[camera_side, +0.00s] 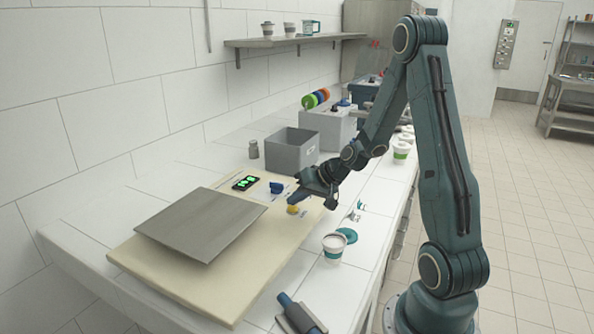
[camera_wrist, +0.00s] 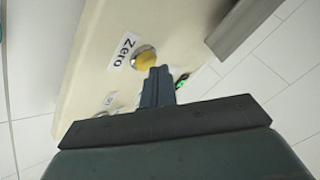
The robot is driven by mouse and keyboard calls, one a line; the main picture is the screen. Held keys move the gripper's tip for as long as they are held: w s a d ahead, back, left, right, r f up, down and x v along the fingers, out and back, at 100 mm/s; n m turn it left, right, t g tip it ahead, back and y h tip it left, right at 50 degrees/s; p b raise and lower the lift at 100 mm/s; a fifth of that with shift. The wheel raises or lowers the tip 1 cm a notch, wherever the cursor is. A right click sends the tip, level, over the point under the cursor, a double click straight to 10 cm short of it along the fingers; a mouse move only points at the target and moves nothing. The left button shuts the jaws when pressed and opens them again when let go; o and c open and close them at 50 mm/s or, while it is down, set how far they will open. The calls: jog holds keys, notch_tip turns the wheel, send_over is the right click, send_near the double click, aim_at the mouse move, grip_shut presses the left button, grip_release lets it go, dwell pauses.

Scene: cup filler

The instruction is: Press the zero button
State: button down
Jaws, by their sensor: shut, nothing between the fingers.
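The zero button is a yellow round button (camera_wrist: 146,61) with a metal rim. A label reading "Zero" (camera_wrist: 125,50) sits beside it on the cream scale body (camera_wrist: 88,75). In the side view the yellow button (camera_side: 293,210) shows just under the tip of my gripper (camera_side: 297,197). My gripper is shut and empty. In the wrist view its fingertips (camera_wrist: 158,73) lie right at the button's lower edge and overlap it in the picture. I cannot tell whether they touch it.
A grey weighing plate (camera_side: 200,222) and a green-lit display (camera_side: 244,182) are on the scale. A blue knob (camera_side: 276,187) sits near the gripper. A grey bin (camera_side: 291,150) is behind.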

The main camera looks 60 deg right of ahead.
aim_at(296, 208)
jog(key=shift+f, duration=0.45)
dwell(0.6)
jog(key=shift+r, duration=0.9)
jog(key=shift+r, duration=0.15)
jog(key=shift+r, duration=2.35)
jog(key=shift+a, duration=0.1)
